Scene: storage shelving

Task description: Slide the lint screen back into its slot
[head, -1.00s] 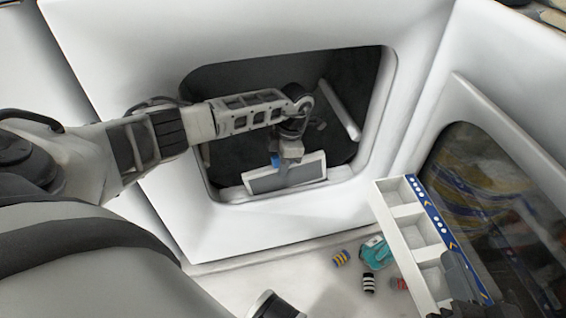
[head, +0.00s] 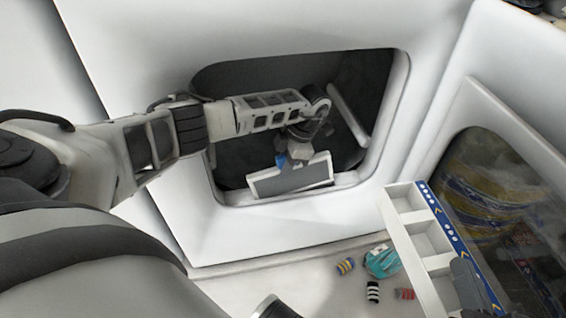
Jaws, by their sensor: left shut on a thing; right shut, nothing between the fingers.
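The lint screen (head: 292,180) is a flat grey panel with a white frame. It is at the lower edge of the dark dryer opening (head: 240,78), slightly tilted, its right end higher. My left gripper (head: 295,160) reaches into the opening and is shut on the screen's upper edge. A small blue part shows beside the fingers. The slot is not clearly visible; the screen and gripper cover part of the lower rim, and I cannot tell whether the screen is in it. My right gripper (head: 469,285) appears dark and shut at the lower right, in front of the tray.
A white compartment tray (head: 405,227) with a blue patterned side stands at the right, by a glass-fronted door (head: 500,190). A pale bar (head: 348,115) is inside the opening.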

